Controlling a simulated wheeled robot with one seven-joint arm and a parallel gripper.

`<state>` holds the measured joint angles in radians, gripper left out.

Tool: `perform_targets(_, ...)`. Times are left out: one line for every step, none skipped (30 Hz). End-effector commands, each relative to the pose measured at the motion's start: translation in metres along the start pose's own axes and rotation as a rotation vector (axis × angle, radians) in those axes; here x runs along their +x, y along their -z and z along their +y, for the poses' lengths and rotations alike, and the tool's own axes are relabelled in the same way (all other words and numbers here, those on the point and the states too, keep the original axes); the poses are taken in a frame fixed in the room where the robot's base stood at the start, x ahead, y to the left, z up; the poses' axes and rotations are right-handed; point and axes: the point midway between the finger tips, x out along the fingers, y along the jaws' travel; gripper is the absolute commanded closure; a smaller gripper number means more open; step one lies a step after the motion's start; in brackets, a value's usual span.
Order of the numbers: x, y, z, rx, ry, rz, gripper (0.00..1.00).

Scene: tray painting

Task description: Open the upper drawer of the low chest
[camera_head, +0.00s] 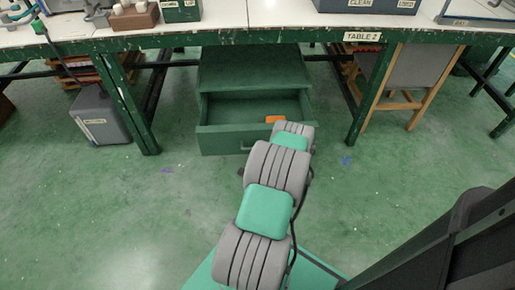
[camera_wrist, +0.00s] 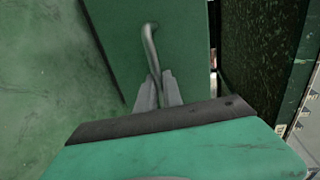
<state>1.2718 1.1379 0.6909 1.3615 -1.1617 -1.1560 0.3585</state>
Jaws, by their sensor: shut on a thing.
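The low green chest (camera_head: 248,66) stands under the table in the head view. One of its drawers (camera_head: 222,141) is pulled well out toward me, and its inside shows. The open drawer lies just below the chest top; a lower drawer is hidden behind its front. An orange thing (camera_head: 276,119) lies inside at the right. In the wrist view the grey bar handle (camera_wrist: 150,47) runs along the green drawer front (camera_wrist: 185,35). My gripper (camera_wrist: 160,88) is shut on the handle's near end. In the head view my arm hides the gripper and part of the drawer front.
The table (camera_head: 225,38) stands over the chest, with green legs (camera_head: 122,105) on both sides. A grey box (camera_head: 100,117) is on the floor at left. A wooden-framed grey panel (camera_head: 424,68) leans at right.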

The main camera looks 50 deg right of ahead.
Motion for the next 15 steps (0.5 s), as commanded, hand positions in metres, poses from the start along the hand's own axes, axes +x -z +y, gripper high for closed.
perform_targets(-0.0006,-0.0014,0.0011,0.001,-0.003,-0.003,1.0)
perform_targets(-0.0006,-0.0012,0.0011,0.001,-0.003,-0.003,1.0)
perform_targets(-0.0006,-0.0008,0.0011,0.001,-0.003,-0.002,1.0)
perform_targets(-0.0006,-0.0006,0.0011,0.001,-0.003,-0.002,1.0)
perform_targets(-0.0005,-0.0004,0.0011,0.001,-0.002,-0.001,0.87)
perform_targets(-0.0005,-0.0001,0.0011,0.001,-0.002,-0.001,0.84)
perform_targets(-0.0005,0.0001,0.001,0.001,-0.002,0.0,0.81)
perform_targets(-0.0004,0.0004,0.0009,0.001,-0.002,0.0,0.79)
perform_targets(-0.0003,0.0007,0.0008,0.001,-0.001,0.001,0.75)
perform_targets(-0.0003,0.0009,0.0008,0.001,-0.001,0.002,0.73)
perform_targets(-0.0003,0.001,0.0007,0.0,-0.001,0.002,0.71)
perform_targets(-0.0002,0.0012,0.0006,0.0,-0.001,0.002,0.68)
perform_targets(-0.0002,0.0012,0.0005,0.0,-0.001,0.002,0.68)
perform_targets(-0.0001,0.0013,0.0005,0.0,-0.001,0.003,0.68)
perform_targets(-0.0001,0.0013,0.0004,0.0,0.0,0.003,0.68)
